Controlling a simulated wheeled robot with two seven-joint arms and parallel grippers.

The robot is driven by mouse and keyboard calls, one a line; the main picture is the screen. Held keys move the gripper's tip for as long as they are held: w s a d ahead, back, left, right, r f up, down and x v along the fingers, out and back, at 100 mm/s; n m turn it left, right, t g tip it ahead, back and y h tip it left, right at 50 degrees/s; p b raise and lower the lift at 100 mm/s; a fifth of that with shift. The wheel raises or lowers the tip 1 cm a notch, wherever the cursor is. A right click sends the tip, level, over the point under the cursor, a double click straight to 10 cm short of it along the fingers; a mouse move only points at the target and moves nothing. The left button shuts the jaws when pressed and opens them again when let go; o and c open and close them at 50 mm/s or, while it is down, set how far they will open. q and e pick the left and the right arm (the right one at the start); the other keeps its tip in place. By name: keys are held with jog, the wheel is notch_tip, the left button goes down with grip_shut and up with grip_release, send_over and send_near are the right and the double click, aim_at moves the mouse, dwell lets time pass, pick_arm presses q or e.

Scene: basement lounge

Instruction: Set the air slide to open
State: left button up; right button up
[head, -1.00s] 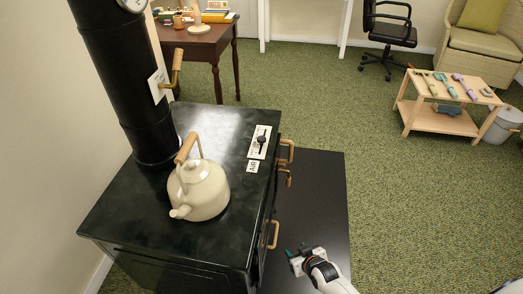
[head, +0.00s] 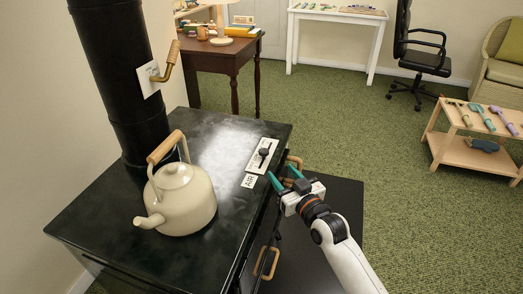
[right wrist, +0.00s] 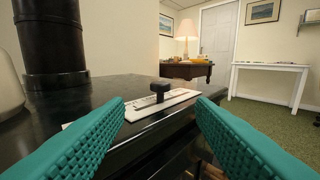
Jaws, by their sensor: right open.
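The air slide is a white plate (head: 257,161) with a black knob (head: 264,152), set on the right side of the black stove top (head: 215,140). An "AIR" label (head: 249,181) lies just in front of the plate. My right gripper (head: 284,178) is open and empty at the stove's right edge, close to the plate but apart from the knob. In the right wrist view the knob (right wrist: 160,88) stands ahead, between the two teal fingertips and beyond them. My left gripper is not in view.
A cream kettle (head: 183,198) with a wooden handle stands on the stove, left of the slide. The black stovepipe (head: 115,85) rises behind it, with a brass-and-wood damper handle (head: 171,62). Wooden-handled rails (head: 266,262) stick out from the stove front.

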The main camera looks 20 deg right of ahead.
aim_at(266, 154)
jog(key=w, duration=0.3)
jog(key=w+a+b, duration=0.1)
jog(key=w, duration=0.3)
jog(key=w+a+b, duration=0.1)
jog(key=w, duration=0.3)
jog(key=shift+r, duration=0.15)
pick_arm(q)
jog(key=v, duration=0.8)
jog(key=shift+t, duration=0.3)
pick_arm(e)
jog(key=shift+w+a, duration=0.1)
jog(key=shift+w, duration=0.15)
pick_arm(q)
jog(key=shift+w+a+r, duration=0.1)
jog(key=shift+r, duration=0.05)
